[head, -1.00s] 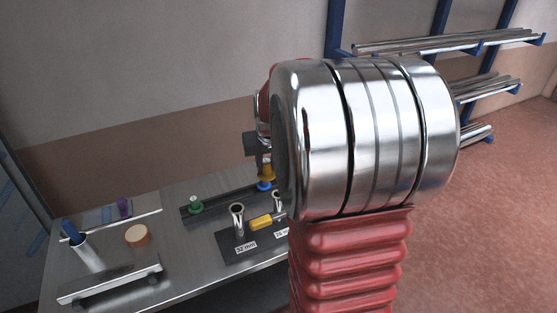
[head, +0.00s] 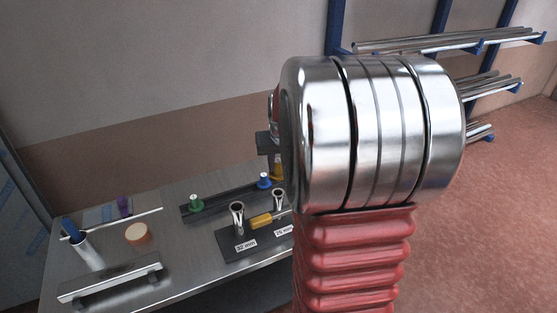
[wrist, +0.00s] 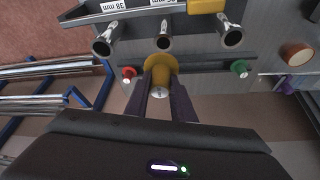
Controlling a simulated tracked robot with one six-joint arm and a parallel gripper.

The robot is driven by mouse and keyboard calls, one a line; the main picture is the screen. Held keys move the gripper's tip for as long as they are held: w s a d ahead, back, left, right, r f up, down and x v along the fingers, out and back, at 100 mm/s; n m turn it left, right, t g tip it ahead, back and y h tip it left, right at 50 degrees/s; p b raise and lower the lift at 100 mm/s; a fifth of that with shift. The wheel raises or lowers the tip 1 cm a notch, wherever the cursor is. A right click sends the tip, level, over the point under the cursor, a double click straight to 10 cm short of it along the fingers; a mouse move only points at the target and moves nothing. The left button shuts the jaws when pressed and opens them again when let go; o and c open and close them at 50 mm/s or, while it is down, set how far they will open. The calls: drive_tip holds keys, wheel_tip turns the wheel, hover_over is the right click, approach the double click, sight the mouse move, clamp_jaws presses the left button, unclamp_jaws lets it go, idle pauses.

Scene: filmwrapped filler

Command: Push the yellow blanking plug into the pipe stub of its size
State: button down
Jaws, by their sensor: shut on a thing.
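My gripper (wrist: 161,78) is shut on the yellow blanking plug (wrist: 160,64), its wide flange facing away from the wrist. In the head view the yellow plug (head: 277,173) shows partly, beside my arm and above the bench. Three open metal pipe stubs stand in a row: one by the 38 mm label (wrist: 101,46), a middle one by the 26 mm label (wrist: 164,40), and one at the right (wrist: 232,38). In the head view that last stub (head: 237,214) stands by a 32 mm label, and the 26 mm stub (head: 278,198) is left of my arm. The plug is apart from all stubs.
A rack holds a red plug (wrist: 128,74), a green plug (wrist: 239,68) and a blue plug (head: 264,181). A cup (head: 88,251), an orange-brown roll (head: 137,234) and a metal bar (head: 110,281) are at the left.

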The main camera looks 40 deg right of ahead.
sight(278, 181)
drive_tip(key=shift+f, duration=2.2)
drive_tip(key=shift+f, duration=1.7)
drive_tip(key=c, duration=0.9)
unclamp_jaws()
drive_tip(key=shift+c, duration=0.2)
drive_tip(key=shift+r, duration=0.15)
drive_tip(key=shift+r, duration=3.9)
drive_tip(key=shift+a, duration=0.1)
